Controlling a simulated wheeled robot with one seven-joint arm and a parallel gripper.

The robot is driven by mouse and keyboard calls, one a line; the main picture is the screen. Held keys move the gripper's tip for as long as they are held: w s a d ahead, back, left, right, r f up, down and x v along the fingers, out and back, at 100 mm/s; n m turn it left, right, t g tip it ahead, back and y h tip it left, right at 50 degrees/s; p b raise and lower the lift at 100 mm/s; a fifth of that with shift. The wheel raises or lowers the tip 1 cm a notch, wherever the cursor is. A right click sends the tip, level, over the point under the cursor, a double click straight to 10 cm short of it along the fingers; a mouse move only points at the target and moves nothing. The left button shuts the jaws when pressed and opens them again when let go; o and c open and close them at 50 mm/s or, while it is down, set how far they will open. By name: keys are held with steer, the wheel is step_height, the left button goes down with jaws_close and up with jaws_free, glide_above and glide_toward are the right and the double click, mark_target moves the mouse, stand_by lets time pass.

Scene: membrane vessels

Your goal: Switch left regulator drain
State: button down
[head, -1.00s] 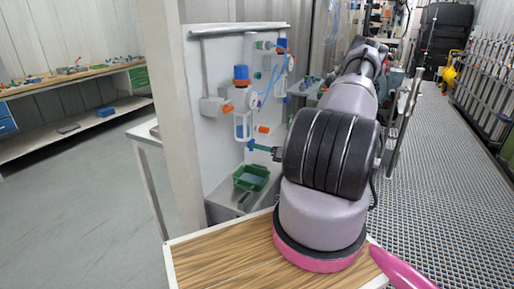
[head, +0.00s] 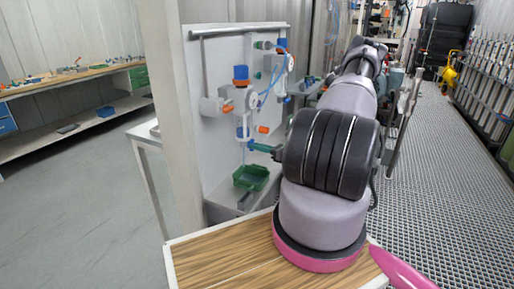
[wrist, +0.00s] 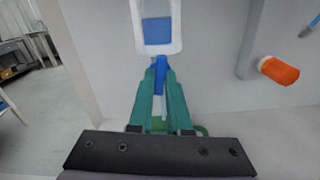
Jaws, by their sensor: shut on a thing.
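The left regulator (head: 242,98) hangs on the grey panel, with a blue-and-orange cap on top and a clear bowl below. In the wrist view its bowl (wrist: 157,32) shows a blue block inside. The blue drain (wrist: 160,72) sticks out below the bowl. My gripper (wrist: 160,76) has green fingers shut on the drain from both sides; the tips hide part of it. In the head view my gripper (head: 256,147) reaches in from the right at the bottom of the bowl, and my arm hides part of the panel's right side.
A second regulator (head: 282,62) is on the panel farther right. A green tray (head: 250,178) sits below the drain. An orange-tipped fitting (wrist: 279,70) juts out to the right of the bowl. Free wall lies left of the bowl.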

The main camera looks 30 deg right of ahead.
steer(key=c, duration=0.9)
jaws_free()
steer(key=shift+o, duration=0.2)
steer(key=v, duration=1)
steer(key=shift+s+d, duration=0.25)
steer(key=shift+s, duration=0.05)
